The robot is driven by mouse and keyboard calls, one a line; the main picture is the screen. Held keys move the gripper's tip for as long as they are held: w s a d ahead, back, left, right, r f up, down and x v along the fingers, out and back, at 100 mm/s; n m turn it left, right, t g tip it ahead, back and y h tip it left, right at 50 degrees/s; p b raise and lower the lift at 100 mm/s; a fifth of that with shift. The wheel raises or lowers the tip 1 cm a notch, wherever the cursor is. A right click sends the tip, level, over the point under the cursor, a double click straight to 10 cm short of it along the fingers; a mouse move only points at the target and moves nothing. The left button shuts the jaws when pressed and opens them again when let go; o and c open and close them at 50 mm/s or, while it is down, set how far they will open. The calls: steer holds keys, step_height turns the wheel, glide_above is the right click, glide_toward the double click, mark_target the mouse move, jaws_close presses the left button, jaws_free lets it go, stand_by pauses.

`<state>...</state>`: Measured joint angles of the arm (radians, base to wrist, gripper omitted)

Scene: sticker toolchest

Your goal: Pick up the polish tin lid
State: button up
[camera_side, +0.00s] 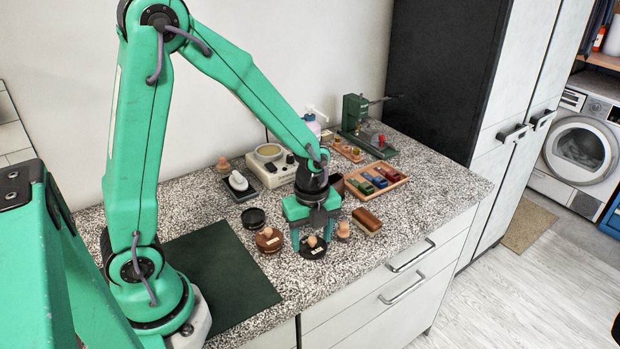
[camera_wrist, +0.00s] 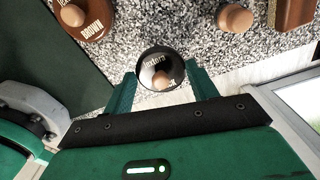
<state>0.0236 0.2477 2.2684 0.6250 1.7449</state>
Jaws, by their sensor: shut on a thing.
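A black round tin (camera_side: 253,217) lies behind the brown piece. A tan knob-like piece (camera_side: 343,230) and a brown block (camera_side: 366,221) stand to the right. A wooden tray (camera_side: 397,183) with coloured pieces is farther back. A dark green mat (camera_side: 225,275) is clear at left.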

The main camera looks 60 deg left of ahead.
steer(key=s+d+r, duration=0.5)
steer(key=d+r, duration=0.1)
steer(key=d, duration=0.3)
steer(key=shift+a, duration=0.2)
stand_by(0.5)
steer(key=a+f+n, duration=0.1)
steer(key=a+n, duration=0.5)
steer(key=a, duration=2.2)
steer(key=shift+s+f+n, duration=0.15)
steer(key=shift+n, duration=0.25)
steer(key=shift+f, duration=0.15)
steer(key=shift+f, duration=3.05)
steer(key=shift+f, duration=0.2)
